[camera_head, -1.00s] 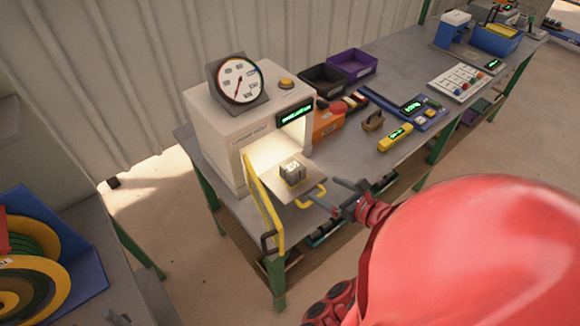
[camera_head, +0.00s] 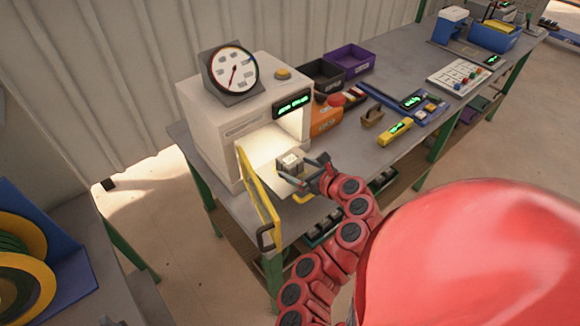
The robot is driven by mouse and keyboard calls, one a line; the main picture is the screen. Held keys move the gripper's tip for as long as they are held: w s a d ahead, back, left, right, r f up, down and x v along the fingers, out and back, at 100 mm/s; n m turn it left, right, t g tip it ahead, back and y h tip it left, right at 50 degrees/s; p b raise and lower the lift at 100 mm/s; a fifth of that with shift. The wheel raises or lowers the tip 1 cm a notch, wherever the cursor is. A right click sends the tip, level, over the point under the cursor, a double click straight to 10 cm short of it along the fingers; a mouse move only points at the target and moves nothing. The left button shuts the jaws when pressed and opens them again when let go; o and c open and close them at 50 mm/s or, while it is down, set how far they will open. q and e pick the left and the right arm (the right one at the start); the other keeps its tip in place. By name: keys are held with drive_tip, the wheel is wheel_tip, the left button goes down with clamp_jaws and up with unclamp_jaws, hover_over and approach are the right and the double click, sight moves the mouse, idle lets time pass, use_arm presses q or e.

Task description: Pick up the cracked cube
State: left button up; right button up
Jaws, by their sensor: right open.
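A small grey cube (camera_head: 288,161) with a pale top sits on the tray at the mouth of the white press (camera_head: 228,125). Whether it is cracked is too small to tell. My right gripper (camera_head: 303,167) reaches in from the lower right with its jaws open. Its fingers are spread close to the cube's near right side, and one finger passes in front of the cube's lower part. I cannot tell whether they touch it. My left gripper is not in view.
The yellow-edged press door (camera_head: 258,195) stands open left of my right arm. An orange box (camera_head: 325,118), a brown block (camera_head: 372,117) and a yellow device (camera_head: 395,131) lie right of the press. Black (camera_head: 325,75) and purple (camera_head: 345,60) bins stand behind.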

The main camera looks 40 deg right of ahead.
sight(290, 164)
drive_tip(key=b+x, duration=0.1)
drive_tip(key=x, duration=0.3)
drive_tip(key=shift+w, duration=0.25)
drive_tip(key=shift+s+r, duration=0.1)
drive_tip(key=shift+c, duration=0.9)
clamp_jaws()
